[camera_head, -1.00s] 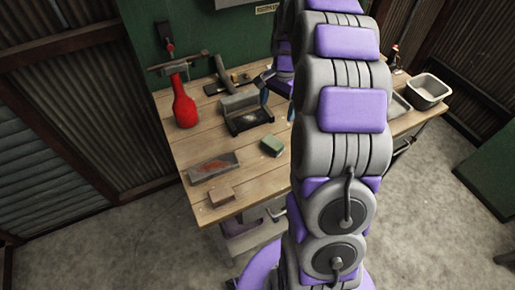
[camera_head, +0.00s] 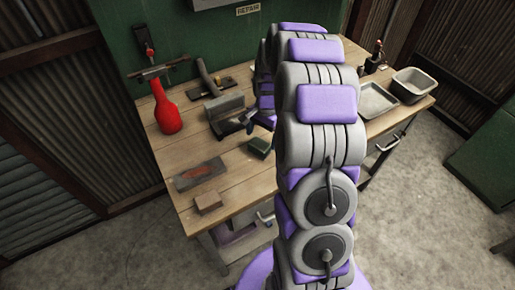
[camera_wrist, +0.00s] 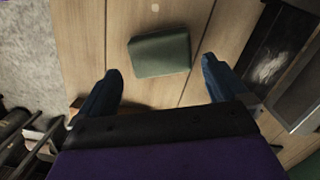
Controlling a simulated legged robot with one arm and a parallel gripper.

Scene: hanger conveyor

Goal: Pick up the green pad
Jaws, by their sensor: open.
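The green pad (camera_head: 259,147) is a small block lying on the wooden workbench (camera_head: 240,170), left of my arm in the head view. In the wrist view the green pad (camera_wrist: 160,54) lies flat on the planks, slightly tilted, just beyond my fingertips and between their lines. My gripper (camera_wrist: 157,68) is open and empty, with one dark blue finger at each side. In the head view my gripper (camera_head: 251,122) is partly hidden by my arm and is near the pad.
A red bottle (camera_head: 166,110), a hammer (camera_head: 209,80) and a dark metal block (camera_head: 226,112) stand behind the pad. A flat stone (camera_head: 199,174) and a brown block (camera_head: 208,202) lie front left. A shallow tray (camera_head: 377,99) and a deeper metal pan (camera_head: 413,84) are at right.

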